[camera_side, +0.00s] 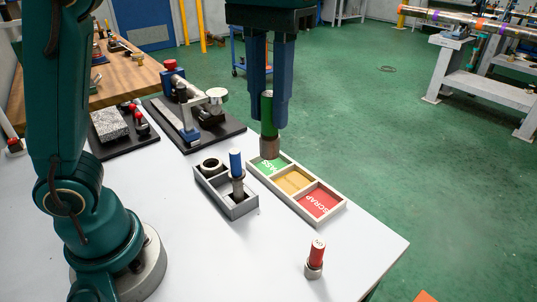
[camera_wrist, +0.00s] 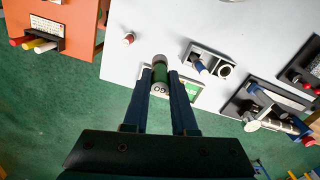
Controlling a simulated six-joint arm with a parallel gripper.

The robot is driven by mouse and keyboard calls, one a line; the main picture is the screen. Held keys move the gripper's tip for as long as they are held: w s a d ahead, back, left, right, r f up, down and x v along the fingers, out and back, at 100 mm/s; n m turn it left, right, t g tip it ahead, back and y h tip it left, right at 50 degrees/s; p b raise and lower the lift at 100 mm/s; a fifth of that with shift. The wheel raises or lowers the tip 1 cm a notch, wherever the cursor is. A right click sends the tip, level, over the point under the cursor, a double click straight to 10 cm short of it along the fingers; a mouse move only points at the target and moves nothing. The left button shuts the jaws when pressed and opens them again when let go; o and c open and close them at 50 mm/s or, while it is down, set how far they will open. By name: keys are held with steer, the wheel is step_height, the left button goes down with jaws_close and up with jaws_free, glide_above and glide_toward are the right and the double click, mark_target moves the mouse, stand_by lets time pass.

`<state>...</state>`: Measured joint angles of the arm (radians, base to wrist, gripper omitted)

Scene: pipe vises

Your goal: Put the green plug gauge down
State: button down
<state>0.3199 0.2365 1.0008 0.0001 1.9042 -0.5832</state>
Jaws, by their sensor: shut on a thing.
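My gripper (camera_side: 269,122) is shut on the green plug gauge (camera_side: 267,108), which hangs upright with its brownish metal end down. In the side view that end overlaps the green PASS compartment of the three-part tray (camera_side: 327,215); its exact height above the tray is hard to tell. The tray also has a yellow middle compartment and a red SCRAP compartment, both empty. In the wrist view the green gauge (camera_wrist: 160,70) sits between my fingertips (camera_wrist: 161,78) and, with the fingers, hides part of the tray.
A grey two-part holder (camera_side: 241,210) beside the tray contains a ring (camera_side: 211,164) and a blue-handled gauge (camera_side: 236,163). A red-handled gauge (camera_side: 316,254) stands on the white table at front right. A dark base with a measuring stand (camera_side: 215,99) is behind. The table's front is mostly clear.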

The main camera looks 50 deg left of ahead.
step_height(320, 180, down, 21)
stand_by(0.9)
steer(key=shift+f, duration=0.1)
steer(key=c, duration=0.7)
jaws_free()
